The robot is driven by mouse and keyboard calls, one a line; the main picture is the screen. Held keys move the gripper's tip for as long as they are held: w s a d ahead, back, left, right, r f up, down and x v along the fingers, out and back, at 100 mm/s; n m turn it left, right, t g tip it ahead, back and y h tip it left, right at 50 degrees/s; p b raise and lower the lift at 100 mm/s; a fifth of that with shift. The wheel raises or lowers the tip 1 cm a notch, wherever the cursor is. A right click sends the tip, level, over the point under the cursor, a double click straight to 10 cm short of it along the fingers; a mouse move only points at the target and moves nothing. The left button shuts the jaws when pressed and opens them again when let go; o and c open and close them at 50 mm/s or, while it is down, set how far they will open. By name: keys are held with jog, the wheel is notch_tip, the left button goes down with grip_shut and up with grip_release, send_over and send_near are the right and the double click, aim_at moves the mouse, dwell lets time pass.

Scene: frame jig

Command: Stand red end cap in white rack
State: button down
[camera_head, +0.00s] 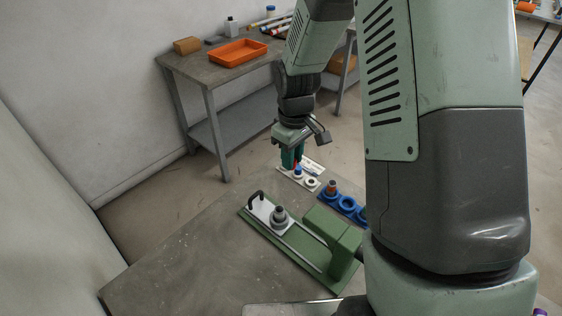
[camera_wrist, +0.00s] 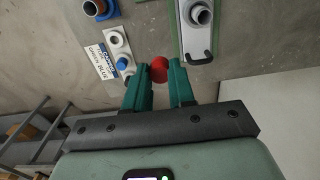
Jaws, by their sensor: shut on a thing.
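The red end cap (camera_wrist: 159,70) is between the fingertips of my gripper (camera_wrist: 160,82), which is shut on it. In the head view my gripper (camera_head: 292,160) hangs over the far edge of the bench, at the far end of the white rack (camera_head: 314,189), and mostly hides the cap. In the wrist view the white rack (camera_wrist: 112,29) lies left of the cap, with a printed label reading partly "BLUE". A blue cap (camera_wrist: 122,63) stands in the rack, beside a pale round seat. The cap appears above the bench; its exact height is unclear.
A blue holder (camera_head: 325,196) with round seats stands right of the rack. A green jig (camera_head: 316,279) with a grey fitting (camera_head: 279,215) and black handle (camera_head: 256,196) lies nearer. Bare bench (camera_head: 190,262) is at left. A side table behind holds an orange tray (camera_head: 237,52).

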jog(key=shift+w+d+f, duration=1.15)
jog(key=shift+f, duration=0.95)
jog(key=shift+w+d+f, duration=1.2)
jog(key=shift+f, duration=0.9)
jog(key=shift+w+d+f, duration=1.15)
jog(key=shift+f, duration=0.95)
jog(key=shift+f, duration=0.2)
jog(key=shift+f, duration=0.5)
jog(key=c, duration=0.7)
grip_release()
